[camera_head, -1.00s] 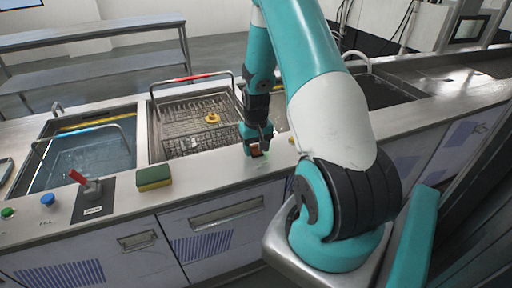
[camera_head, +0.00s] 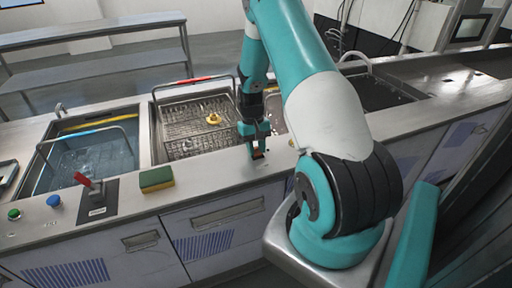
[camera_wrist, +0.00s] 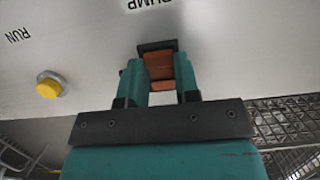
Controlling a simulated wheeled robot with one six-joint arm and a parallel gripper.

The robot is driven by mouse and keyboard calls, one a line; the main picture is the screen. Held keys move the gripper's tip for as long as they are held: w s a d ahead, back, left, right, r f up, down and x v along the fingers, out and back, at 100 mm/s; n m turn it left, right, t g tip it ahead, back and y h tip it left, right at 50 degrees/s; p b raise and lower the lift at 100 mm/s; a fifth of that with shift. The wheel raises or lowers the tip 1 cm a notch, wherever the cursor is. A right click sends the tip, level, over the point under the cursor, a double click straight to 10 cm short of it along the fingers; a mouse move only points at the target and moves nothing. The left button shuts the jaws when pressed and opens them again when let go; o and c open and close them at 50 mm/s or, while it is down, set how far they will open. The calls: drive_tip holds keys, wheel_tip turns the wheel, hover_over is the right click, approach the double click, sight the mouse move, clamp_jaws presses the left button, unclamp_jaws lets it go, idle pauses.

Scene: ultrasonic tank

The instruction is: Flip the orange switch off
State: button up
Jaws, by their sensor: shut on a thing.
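The orange switch (camera_wrist: 159,66) is a small rocker in a dark frame on the steel counter, under the label PUMP in the wrist view. My gripper (camera_wrist: 160,86) is down at it, with one teal finger on each side of the orange rocker. The fingers look closed in on the switch. In the head view my gripper (camera_head: 257,152) points down at the counter's front strip, and only a little orange of the switch (camera_head: 257,155) shows between the fingers. The rocker's exact tilt is hard to tell.
A yellow button (camera_wrist: 49,88) marked RUN sits beside the switch. A sponge (camera_head: 156,179), a red-handled lever (camera_head: 91,186) and blue (camera_head: 53,200) and green (camera_head: 14,214) buttons stand to the left. Behind are a tank with a wire basket (camera_head: 196,110) and a water tank (camera_head: 92,150).

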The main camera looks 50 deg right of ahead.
drive_tip(key=o, duration=0.9)
drive_tip(key=shift+r, duration=0.1)
drive_tip(key=b+v, duration=0.2)
drive_tip(key=v, duration=1.5)
drive_tip(key=shift+r, duration=0.15)
drive_tip(key=s+a+r+n+t, duration=0.1)
drive_tip(key=a+r+n, duration=0.3)
drive_tip(key=a, duration=0.9)
drive_tip(key=s+a+r+n+t, duration=0.1)
drive_tip(key=s+a+r+n, duration=0.2)
drive_tip(key=a, duration=1)
drive_tip(key=s+a+n+y, duration=0.1)
drive_tip(key=s+a+n, duration=0.1)
drive_tip(key=s+a, duration=0.3)
drive_tip(key=s+a+r+n, duration=0.1)
drive_tip(key=s+a+n, duration=0.1)
drive_tip(key=s+a, duration=0.3)
drive_tip(key=s+a+r+n+y, duration=0.1)
drive_tip(key=s+a+n, duration=0.1)
drive_tip(key=s+a, duration=0.3)
drive_tip(key=shift+s+t+y, duration=0.2)
drive_tip(key=shift+t+y, duration=0.1)
